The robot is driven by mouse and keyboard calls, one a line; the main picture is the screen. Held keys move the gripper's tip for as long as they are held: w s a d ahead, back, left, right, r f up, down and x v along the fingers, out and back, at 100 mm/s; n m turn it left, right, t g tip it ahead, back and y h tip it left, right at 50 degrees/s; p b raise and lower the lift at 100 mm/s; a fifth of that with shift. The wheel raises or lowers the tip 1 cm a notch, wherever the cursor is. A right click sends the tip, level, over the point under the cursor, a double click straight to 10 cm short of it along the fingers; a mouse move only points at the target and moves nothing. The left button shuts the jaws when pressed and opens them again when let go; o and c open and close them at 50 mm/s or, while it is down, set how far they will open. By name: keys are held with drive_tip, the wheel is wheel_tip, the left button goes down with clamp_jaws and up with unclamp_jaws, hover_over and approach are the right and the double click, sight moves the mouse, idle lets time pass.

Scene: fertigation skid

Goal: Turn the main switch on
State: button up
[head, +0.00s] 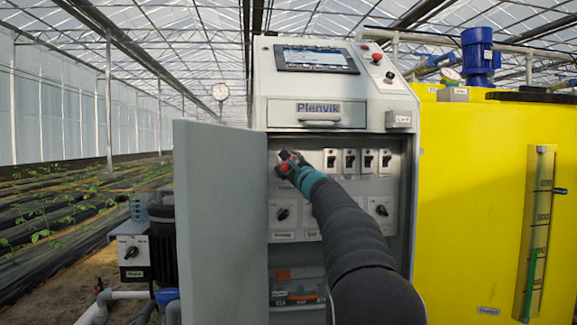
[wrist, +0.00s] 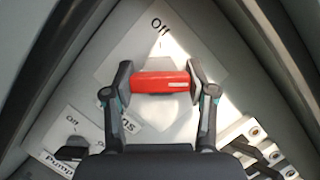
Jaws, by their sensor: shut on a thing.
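The main switch shows as a red handle (wrist: 155,82) with a white mark near its right end in the wrist view. It sits on a light plate (wrist: 120,55) with the word "Off" above it; other lettering is partly covered by my gripper. My gripper (wrist: 162,83) is shut on the handle, one finger at each end. The handle lies level across the wrist picture, while the plate looks tilted. In the head view my gripper (head: 284,164) reaches into the upper left of the open cabinet (head: 403,190) and mostly hides the switch.
The open grey door (head: 220,220) stands close left of my arm. Several breakers (head: 350,161) are right of my gripper. Black knobs (head: 283,214) sit below; one labelled Pump (wrist: 72,152) shows in the wrist view. A yellow tank (head: 470,200) stands at right.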

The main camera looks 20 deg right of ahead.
drive_tip(key=shift+f+m, duration=0.1)
drive_tip(key=shift+m, duration=0.2)
drive_tip(key=o, duration=1.2)
drive_tip(key=v, duration=1.2)
drive_tip(key=shift+a, duration=0.1)
